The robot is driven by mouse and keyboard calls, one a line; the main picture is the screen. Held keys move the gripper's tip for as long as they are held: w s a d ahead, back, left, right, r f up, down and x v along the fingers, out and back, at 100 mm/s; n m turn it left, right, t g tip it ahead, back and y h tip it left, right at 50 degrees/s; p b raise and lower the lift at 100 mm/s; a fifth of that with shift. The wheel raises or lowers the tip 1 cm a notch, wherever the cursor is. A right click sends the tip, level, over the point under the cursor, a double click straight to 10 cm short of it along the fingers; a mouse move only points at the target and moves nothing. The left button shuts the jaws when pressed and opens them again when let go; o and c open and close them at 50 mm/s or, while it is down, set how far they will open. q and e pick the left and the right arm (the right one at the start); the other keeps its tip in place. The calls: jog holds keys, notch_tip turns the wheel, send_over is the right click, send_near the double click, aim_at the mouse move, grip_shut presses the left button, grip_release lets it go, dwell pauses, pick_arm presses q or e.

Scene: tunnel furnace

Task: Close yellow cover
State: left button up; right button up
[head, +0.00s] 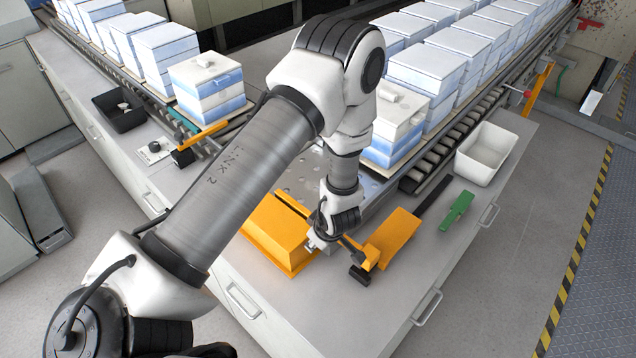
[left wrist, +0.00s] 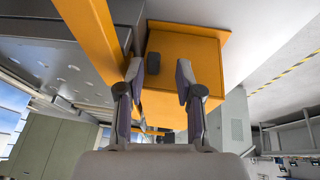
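An orange-yellow box-like cover (head: 272,235) sits on the grey bench top, partly hidden behind my left arm. A second yellow block-like part (head: 396,236) stands to its right. My left gripper (head: 322,240) is low between these two parts. In the left wrist view, its fingers (left wrist: 159,80) are apart and frame a yellow panel (left wrist: 190,52). A small dark knob (left wrist: 154,63) on the panel shows between the fingers, close to the left one. I cannot tell whether a finger touches it. My right gripper is not in view.
White-and-blue box stacks (head: 204,86) line the two conveyors behind. A white bin (head: 486,153) and a green part (head: 457,210) are on the right of the bench. A black tray (head: 120,108) is at the left. The bench's front right is clear.

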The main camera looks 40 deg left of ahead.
pick_arm(q)
jog(key=v, duration=1.2)
jog(key=shift+a, duration=0.1)
